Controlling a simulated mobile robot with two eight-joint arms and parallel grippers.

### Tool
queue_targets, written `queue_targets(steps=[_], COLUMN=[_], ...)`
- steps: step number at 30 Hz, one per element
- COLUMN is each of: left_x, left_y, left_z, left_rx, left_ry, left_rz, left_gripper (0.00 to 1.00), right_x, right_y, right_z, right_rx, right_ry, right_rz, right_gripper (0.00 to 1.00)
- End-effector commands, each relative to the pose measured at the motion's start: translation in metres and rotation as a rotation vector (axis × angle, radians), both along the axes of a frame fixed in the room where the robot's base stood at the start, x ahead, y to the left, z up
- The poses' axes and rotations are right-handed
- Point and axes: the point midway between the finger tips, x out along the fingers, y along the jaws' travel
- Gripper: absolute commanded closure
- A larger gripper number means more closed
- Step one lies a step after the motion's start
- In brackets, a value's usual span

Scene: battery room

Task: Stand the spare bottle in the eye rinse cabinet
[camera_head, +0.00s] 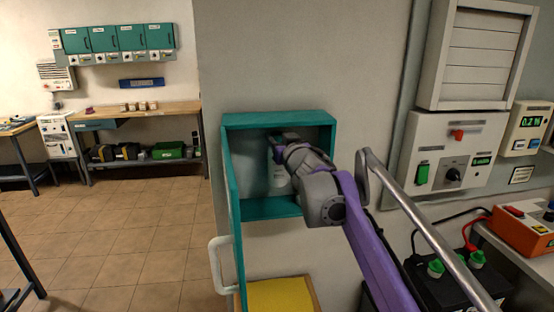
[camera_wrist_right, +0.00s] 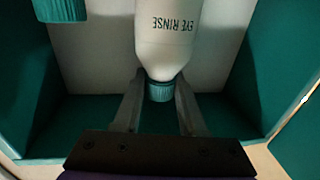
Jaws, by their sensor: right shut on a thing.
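The eye rinse cabinet (camera_head: 270,208) is a teal wall box with its door (camera_head: 233,225) swung open to the left. My right gripper (camera_head: 279,145) reaches inside it. In the right wrist view, its two fingers (camera_wrist_right: 159,104) are shut on the spare bottle at its teal cap and neck. The spare bottle (camera_wrist_right: 182,40) is white, and its "EYE RINSE" label reads upside down in that view. In the head view the bottle (camera_head: 279,180) shows inside the cabinet, partly hidden by the gripper. I cannot tell whether its base touches the cabinet floor. My left gripper is not in view.
A teal ribbed piece (camera_wrist_right: 60,8) is cut off at the wrist view's top left. A yellow-topped box (camera_head: 280,295) is below the cabinet. A wall panel (camera_head: 455,150) and an orange device (camera_head: 525,228) are at right. Open tiled floor lies left, before a workbench (camera_head: 140,113).

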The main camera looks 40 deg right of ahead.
Motion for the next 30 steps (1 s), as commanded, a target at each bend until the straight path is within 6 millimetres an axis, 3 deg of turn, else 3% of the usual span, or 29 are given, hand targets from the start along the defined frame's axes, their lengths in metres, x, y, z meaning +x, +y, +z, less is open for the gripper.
queue_targets(steps=[1,4,11,16,30], left_x=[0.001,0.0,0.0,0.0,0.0], left_y=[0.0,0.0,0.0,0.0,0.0], left_z=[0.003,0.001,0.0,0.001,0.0], left_rx=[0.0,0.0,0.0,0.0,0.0], left_ry=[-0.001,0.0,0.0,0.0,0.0], left_rz=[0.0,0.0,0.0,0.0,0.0], left_gripper=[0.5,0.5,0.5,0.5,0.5], right_x=[0.009,0.005,0.005,0.005,0.008], right_y=[-0.005,-0.003,-0.003,-0.003,-0.005], right_z=[0.001,-0.019,-0.039,-0.064,-0.074], right_rx=[0.001,0.001,0.001,0.0,0.0], right_ry=[-0.001,0.0,0.0,0.0,0.0], right_rz=[0.001,0.0,0.0,0.0,0.0], right_gripper=[1.0,1.0,1.0,1.0,1.0])
